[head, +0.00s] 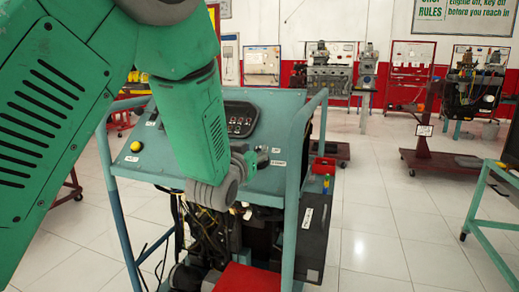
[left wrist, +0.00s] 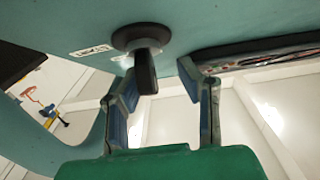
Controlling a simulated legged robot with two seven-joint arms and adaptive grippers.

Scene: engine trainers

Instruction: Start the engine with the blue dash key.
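The dash key shows in the left wrist view as a dark, upright grip (left wrist: 145,72) on a round dark base, set in the blue-green dash panel (left wrist: 220,20). My left gripper (left wrist: 165,82) is open there, its two fingers wide apart. The key is between the fingers, close to the left finger; whether they touch I cannot tell. In the head view my left gripper (head: 250,160) is at the right part of the dash panel (head: 278,110), and the key is hidden behind it and my arm. My right gripper is in neither view.
The engine trainer's blue-green tube frame (head: 308,150) rises on both sides of the panel. A gauge cluster (head: 240,120) and a yellow knob (head: 136,146) are on it. A red tray (head: 322,166) hangs at the right.

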